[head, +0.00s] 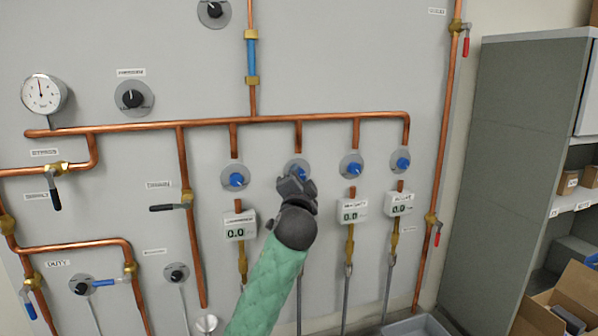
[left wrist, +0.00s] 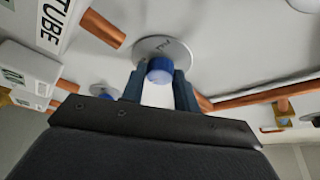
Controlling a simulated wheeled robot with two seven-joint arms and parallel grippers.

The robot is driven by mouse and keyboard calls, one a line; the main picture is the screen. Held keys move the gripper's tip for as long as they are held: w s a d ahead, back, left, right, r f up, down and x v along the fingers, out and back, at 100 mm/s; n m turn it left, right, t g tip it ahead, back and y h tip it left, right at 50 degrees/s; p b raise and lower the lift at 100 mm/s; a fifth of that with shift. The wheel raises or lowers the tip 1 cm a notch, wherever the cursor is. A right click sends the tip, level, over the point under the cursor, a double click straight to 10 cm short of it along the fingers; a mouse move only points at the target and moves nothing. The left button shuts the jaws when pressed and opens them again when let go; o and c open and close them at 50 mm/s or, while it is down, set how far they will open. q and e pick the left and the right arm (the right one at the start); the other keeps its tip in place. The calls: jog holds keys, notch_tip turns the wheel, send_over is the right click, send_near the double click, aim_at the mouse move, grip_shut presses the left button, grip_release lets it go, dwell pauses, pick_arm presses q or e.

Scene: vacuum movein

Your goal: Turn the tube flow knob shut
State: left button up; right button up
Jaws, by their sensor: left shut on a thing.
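The tube flow knob is a blue knob (head: 295,167) on a round grey disc (head: 304,163), second from the left in the row of blue knobs on the wall panel. My left gripper (head: 297,184) is at this knob and covers its lower part. In the left wrist view the blue knob (left wrist: 159,71) sits between the two fingers (left wrist: 160,92), which are shut on it, in front of its grey disc (left wrist: 165,45). A label reading "TUBE" (left wrist: 56,25) is beside it. My arm hides the display below this knob in the head view. My right gripper is not in view.
Similar blue knobs stand to the left (head: 236,180) and right (head: 351,168). A horizontal copper pipe (head: 220,122) runs above the row. White displays (head: 240,225) hang below the knobs. A grey cabinet (head: 510,140) stands at the right.

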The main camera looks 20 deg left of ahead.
pick_arm(q)
jog(key=m+g+p, duration=0.1)
jog(key=m, duration=0.3)
jog(key=m+g+h+p, duration=0.1)
jog(key=m+g, duration=0.1)
jog(key=m, duration=0.3)
jog(key=shift+r+h, duration=0.2)
jog(key=shift+h, duration=0.1)
dwell(0.3)
jog(key=o, duration=1)
jog(key=shift+c, duration=0.2)
